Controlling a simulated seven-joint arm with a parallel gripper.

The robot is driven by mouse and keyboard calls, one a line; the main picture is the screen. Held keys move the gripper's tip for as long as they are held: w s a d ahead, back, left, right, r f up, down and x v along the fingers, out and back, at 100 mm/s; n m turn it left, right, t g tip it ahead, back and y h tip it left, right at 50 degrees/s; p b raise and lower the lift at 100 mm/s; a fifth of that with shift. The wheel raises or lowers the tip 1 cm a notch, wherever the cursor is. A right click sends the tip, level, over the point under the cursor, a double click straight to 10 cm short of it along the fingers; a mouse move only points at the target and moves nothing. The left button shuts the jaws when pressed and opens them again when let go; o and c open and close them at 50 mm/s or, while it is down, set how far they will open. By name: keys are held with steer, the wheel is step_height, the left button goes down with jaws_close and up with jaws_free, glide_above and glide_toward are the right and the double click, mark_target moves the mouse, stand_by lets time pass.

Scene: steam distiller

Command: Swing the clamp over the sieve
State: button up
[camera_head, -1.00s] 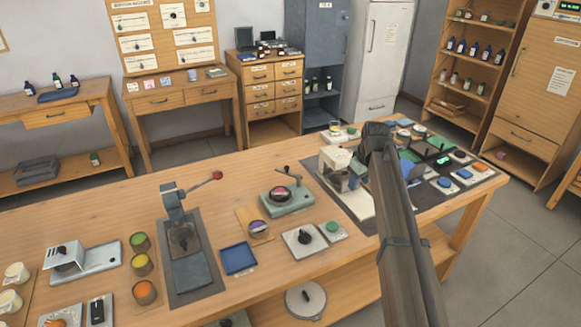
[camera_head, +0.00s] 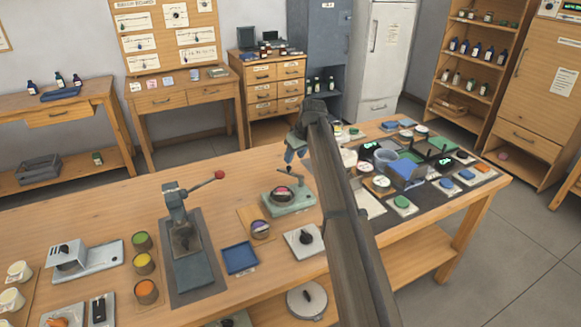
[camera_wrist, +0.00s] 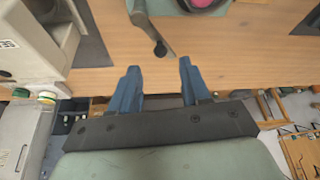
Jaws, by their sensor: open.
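The green sieve stand (camera_head: 296,205) is on the middle of the bench. The round sieve (camera_head: 282,193), pink inside a dark rim, sits on it; part of its rim shows at the top of the wrist view (camera_wrist: 208,6). The clamp (camera_head: 284,170) is a grey-green arm with a dark end, behind the sieve in the head view; in the wrist view the clamp arm (camera_wrist: 147,25) lies beside the sieve. My gripper (camera_head: 296,157) is just behind the clamp. In the wrist view my gripper (camera_wrist: 157,72) is open, blue fingers apart and empty, with the clamp's dark end ahead of them.
A white machine (camera_wrist: 30,50) stands close on the left in the wrist view. In the head view, a lever press (camera_head: 181,225), a blue tray (camera_head: 240,258) and a white knob plate (camera_head: 304,240) are nearby. Jars and pads crowd the bench's right end.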

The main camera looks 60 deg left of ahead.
mark_target(290, 167)
steer(key=shift+x, duration=3.5)
steer(key=shift+c, duration=0.2)
jaws_close()
